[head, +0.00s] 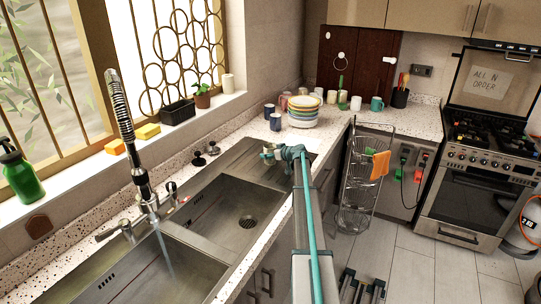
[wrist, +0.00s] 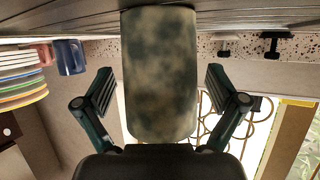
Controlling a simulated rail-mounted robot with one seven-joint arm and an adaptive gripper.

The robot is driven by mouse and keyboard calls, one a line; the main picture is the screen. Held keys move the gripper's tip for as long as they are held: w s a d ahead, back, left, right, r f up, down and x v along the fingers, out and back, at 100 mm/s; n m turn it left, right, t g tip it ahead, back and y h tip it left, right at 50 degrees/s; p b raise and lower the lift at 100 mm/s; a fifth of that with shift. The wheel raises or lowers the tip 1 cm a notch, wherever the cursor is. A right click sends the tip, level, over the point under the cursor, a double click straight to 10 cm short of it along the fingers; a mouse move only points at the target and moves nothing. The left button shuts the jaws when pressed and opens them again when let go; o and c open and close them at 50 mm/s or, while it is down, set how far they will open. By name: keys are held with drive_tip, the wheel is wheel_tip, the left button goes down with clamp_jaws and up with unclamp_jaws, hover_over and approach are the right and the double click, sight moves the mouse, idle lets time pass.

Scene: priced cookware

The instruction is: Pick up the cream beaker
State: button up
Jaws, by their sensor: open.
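The cream beaker (wrist: 159,75) is a cylinder mottled with dark greenish patches. It fills the middle of the wrist view, which is upside down, and stands on the grooved metal drainboard. My gripper (wrist: 160,92) is open, with one finger on each side of the beaker and a visible gap on both sides. In the head view my gripper (head: 272,152) is low over the drainboard at the far end of the sink; the beaker is too small and covered there to make out clearly.
A blue mug (wrist: 69,57) and a stack of plates (wrist: 20,75) stand near the beaker. The plates (head: 304,112) also show on the counter in the head view. Black stoppers (head: 212,149) sit by the sink (head: 247,222). A wire rack (head: 362,175) stands right of the arm.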

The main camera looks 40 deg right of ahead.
drive_tip(key=c, duration=1.2)
drive_tip(key=shift+c, duration=0.2)
drive_tip(key=shift+r, duration=0.2)
